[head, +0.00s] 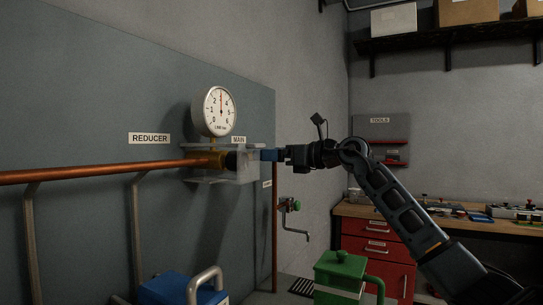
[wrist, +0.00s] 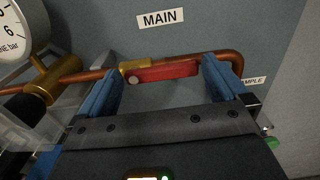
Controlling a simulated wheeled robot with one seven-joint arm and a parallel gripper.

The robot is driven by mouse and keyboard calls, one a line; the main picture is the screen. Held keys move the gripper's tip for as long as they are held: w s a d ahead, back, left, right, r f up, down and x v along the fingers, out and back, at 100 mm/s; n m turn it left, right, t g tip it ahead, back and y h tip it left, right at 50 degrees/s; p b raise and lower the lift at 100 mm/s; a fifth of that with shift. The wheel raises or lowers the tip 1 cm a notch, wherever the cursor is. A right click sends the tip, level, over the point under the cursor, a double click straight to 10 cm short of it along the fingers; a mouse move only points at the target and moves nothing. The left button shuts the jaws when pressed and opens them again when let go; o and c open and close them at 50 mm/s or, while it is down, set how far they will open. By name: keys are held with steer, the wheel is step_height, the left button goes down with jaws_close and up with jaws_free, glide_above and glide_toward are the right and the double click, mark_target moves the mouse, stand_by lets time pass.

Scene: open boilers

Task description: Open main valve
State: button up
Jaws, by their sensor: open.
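The main valve shows in the wrist view as a brass body (wrist: 138,66) on a copper pipe, below the MAIN label (wrist: 160,18). Its red lever (wrist: 170,72) points right from the body, roughly along the pipe. My gripper (wrist: 162,68) is open, with one blue finger to the left of the lever and one to the right. I cannot tell whether either finger touches it. In the head view my gripper (head: 268,155) is at the valve, beside the clear bracket (head: 246,167); the lever is hidden there.
A pressure gauge (head: 220,111) stands above the pipe just left of my gripper, by the clear bracket. A copper pipe (head: 100,171) runs left along the panel. A green-handled tap (head: 296,205) and a green unit (head: 340,270) are lower right. A workbench (head: 375,212) stands right.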

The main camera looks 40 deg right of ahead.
steer(key=b+v, duration=0.1)
steer(key=v, duration=0.6)
stand_by(0.5)
